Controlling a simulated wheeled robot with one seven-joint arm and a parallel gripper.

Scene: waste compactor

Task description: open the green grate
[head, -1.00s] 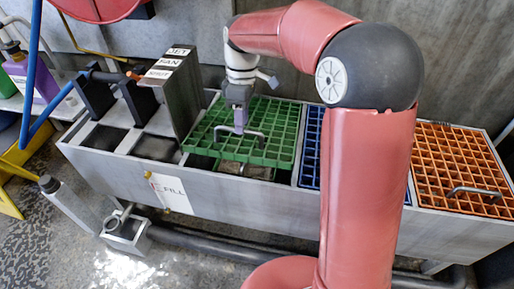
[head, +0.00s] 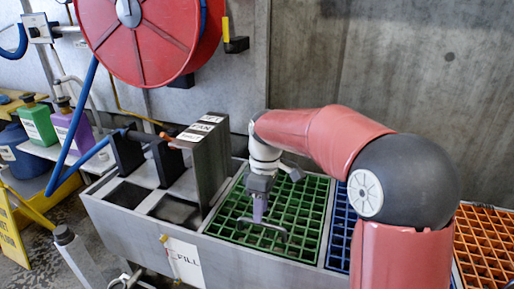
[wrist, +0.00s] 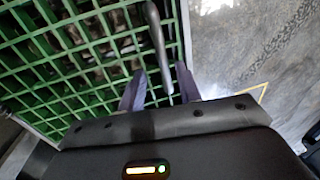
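The green grate (head: 305,205) lies over a compartment of the long grey metal trough, beside the upright labelled panel. In the head view it looks level, with its front edge down at the trough wall. Its dark bar handle (head: 275,232) is near the front edge. My gripper (head: 258,217) points down at this handle. In the wrist view my gripper (wrist: 160,70) has its two fingers apart, with the handle (wrist: 156,35) between them and gaps on both sides. The green grate (wrist: 70,60) fills the left of that view. Part of the handle is hidden by my gripper in the head view.
The labelled panel (head: 213,155) stands close left of my gripper. A blue grate (head: 340,230) and an orange grate (head: 485,245) lie to the right. A red hose reel (head: 140,35) hangs above left. A concrete wall (head: 400,70) stands behind.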

